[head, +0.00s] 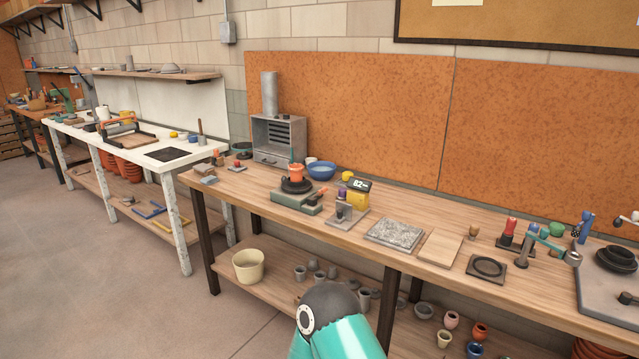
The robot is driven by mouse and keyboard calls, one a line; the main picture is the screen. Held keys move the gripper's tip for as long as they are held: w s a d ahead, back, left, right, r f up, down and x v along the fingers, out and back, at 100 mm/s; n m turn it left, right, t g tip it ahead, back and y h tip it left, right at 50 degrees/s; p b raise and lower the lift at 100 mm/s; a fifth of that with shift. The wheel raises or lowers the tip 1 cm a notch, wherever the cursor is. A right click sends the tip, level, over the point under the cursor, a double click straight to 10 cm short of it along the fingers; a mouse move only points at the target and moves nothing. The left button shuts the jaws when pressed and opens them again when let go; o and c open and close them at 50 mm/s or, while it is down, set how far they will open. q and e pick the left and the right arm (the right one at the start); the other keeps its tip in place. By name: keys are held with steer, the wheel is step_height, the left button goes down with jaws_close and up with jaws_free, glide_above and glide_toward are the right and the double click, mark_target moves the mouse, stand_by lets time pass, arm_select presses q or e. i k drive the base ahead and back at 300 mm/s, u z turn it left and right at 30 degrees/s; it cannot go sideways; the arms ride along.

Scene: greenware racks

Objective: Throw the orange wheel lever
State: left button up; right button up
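A small potter's wheel (297,199) with a grey-green base and a dark round head stands on the left part of the long wooden table. An orange pot (297,174) sits on top of its head. A short lever with an orange-red grip (321,191) slants up at the right side of the base. It is small, so its exact position is hard to tell. Neither of my grippers shows in the head view. Only a teal and dark link of mine shows at the bottom centre, in front of the table and well short of the wheel.
A blue bowl (321,170), a yellow box reading 82 (358,192) and a grey stand (346,213) are close to the wheel. A grey kiln-like cabinet (279,140) stands behind it. A speckled slab (394,234) lies to the right.

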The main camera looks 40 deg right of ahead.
mark_target(322, 190)
steer(key=z, duration=0.6)
steer(key=i, duration=1.15)
steer(key=z, duration=0.9)
steer(key=k, duration=0.75)
steer(key=z, duration=0.2)
steer(key=i, duration=0.8)
steer(key=u, duration=0.1)
steer(key=k, duration=0.9)
steer(key=z, duration=0.05)
